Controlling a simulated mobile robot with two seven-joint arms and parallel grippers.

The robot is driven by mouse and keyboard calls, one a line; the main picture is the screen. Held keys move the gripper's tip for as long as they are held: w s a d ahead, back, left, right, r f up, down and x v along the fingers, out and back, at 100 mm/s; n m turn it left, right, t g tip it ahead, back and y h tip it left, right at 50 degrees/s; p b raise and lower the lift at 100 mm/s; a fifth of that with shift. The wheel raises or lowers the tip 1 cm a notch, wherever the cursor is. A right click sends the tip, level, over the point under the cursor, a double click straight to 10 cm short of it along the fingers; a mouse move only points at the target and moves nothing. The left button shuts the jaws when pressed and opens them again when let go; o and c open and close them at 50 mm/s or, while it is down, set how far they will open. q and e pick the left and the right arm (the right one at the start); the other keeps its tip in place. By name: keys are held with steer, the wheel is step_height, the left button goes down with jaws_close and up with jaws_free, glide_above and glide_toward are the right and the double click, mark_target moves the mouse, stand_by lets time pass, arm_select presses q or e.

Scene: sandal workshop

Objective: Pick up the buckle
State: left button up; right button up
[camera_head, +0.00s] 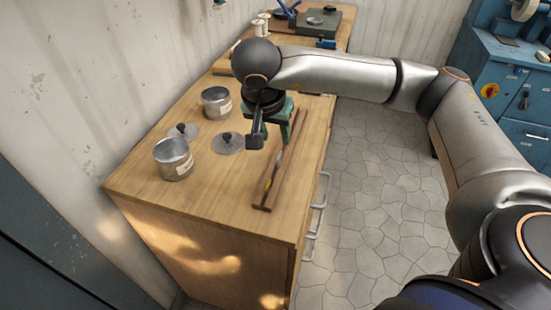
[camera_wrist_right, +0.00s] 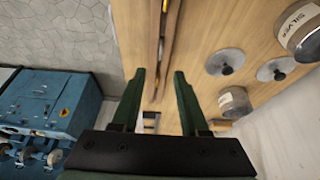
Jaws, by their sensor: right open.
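I cannot make out a buckle for sure. A long narrow wooden tray (camera_head: 287,163) lies along the bench's right edge, with small yellowish and dark bits in its channel, too small to name. In the right wrist view the tray (camera_wrist_right: 172,30) runs away between and beyond the fingers. My right gripper (camera_head: 268,138) hangs over the bench beside the far part of the tray. Its two green fingers (camera_wrist_right: 159,75) are apart with nothing held between them. My left gripper is not in view.
On the wooden bench (camera_head: 215,205) stand an open metal jar (camera_head: 174,160) and a darker-topped jar (camera_head: 216,103). Two round knobbed lids lie near them, one (camera_head: 228,144) close to my gripper. A green block with tools (camera_head: 320,22) is at the far end. Blue cabinets (camera_head: 510,85) stand right.

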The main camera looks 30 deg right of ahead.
glide_above(280, 152)
steer(key=s+a, duration=0.2)
step_height(280, 152, down, 4)
steer(key=shift+s+a+f, duration=0.1)
steer(key=shift+a+f, duration=0.05)
steer(key=shift+f, duration=0.1)
steer(key=shift+w+p+x, duration=0.1)
steer(key=shift+p+x, duration=0.25)
steer(key=shift+x, duration=0.95)
steer(key=shift+w+p+x, duration=0.15)
steer(key=shift+p+x, duration=0.15)
steer(key=shift+x, duration=1.05)
steer(key=shift+r, duration=0.15)
jaws_close()
